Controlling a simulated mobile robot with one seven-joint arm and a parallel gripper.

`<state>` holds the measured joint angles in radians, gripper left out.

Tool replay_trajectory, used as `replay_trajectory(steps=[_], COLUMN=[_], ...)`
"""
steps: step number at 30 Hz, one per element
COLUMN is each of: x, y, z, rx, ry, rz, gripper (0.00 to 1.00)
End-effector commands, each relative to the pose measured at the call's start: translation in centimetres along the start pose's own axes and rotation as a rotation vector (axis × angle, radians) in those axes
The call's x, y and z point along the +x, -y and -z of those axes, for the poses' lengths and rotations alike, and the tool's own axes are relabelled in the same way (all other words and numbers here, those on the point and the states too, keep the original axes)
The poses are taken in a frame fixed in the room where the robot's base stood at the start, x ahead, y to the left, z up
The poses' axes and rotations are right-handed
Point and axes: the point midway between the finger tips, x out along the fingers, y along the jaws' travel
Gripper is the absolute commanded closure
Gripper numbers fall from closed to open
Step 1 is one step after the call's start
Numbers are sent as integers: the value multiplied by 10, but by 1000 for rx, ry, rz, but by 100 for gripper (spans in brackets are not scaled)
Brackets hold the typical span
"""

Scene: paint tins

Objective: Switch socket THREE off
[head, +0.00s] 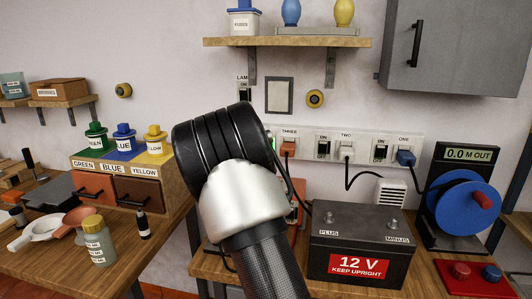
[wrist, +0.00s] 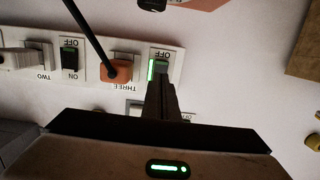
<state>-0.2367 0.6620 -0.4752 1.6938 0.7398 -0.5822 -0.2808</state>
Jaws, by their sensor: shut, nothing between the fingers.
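Socket THREE is on the white socket strip (head: 372,136) on the wall, with an orange plug (head: 288,148) under its label. The wrist view shows the strip upside down. There the orange plug (wrist: 117,71) sits left of socket THREE's switch (wrist: 161,66), which shows green and has a lit green strip at its side. My gripper (wrist: 161,82) is shut and empty, its tips right at the lower edge of that switch in the picture. I cannot tell whether they touch it. In the head view my arm hides the gripper and most of this switch.
Socket TWO (head: 346,151) holds a pale plug and socket ONE holds a blue plug (head: 406,157). Their cables hang down. A 12 V battery (head: 359,249) and a blue reel (head: 466,208) stand on the bench below. A shelf (head: 287,42) is above.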

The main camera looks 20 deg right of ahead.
Motion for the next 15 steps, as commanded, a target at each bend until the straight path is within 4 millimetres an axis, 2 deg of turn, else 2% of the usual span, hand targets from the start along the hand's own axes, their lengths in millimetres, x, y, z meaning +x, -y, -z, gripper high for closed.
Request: replay_trajectory(steps=[1, 6, 10, 15], x=[12, 41, 55, 62], y=[-1, -1, 0, 0], z=[-1, -1, -1, 0], rx=[-1, -2, -2, 0], ry=[-2, -1, 0, 0], rz=[-2, -1, 0, 0], gripper=[100, 100, 100, 100])
